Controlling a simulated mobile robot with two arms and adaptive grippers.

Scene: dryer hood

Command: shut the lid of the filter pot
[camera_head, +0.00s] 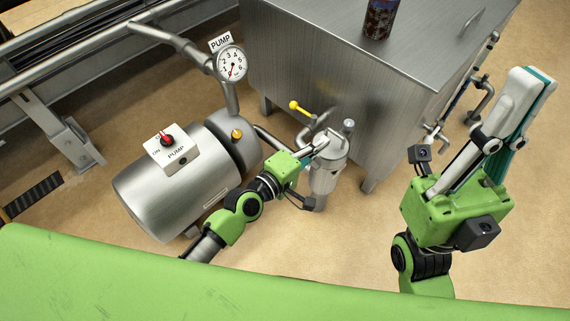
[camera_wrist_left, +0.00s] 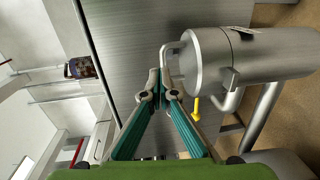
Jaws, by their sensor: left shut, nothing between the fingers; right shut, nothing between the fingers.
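The filter pot (camera_head: 326,178) is a grey metal cylinder beside the steel tank's front corner. In the left wrist view the filter pot (camera_wrist_left: 255,55) lies sideways in the picture, with its lid end (camera_wrist_left: 192,62) at the left and a bent bar at its edge. The lid looks seated or nearly so; I cannot tell whether it is fully shut. My left gripper (camera_head: 322,139) is shut and empty at the pot's top; its fingertips (camera_wrist_left: 160,84) are close to the bent bar, contact unclear. My right gripper (camera_head: 536,82) is shut and empty, raised at the right, away from the pot.
The steel tank (camera_head: 330,60) stands behind the pot, with a dark jar (camera_head: 380,18) on top. A yellow-handled valve (camera_head: 300,107) is just behind the pot. The pump (camera_head: 180,185) with its switch box and gauge (camera_head: 231,64) is at the left. Floor is clear between pot and right arm.

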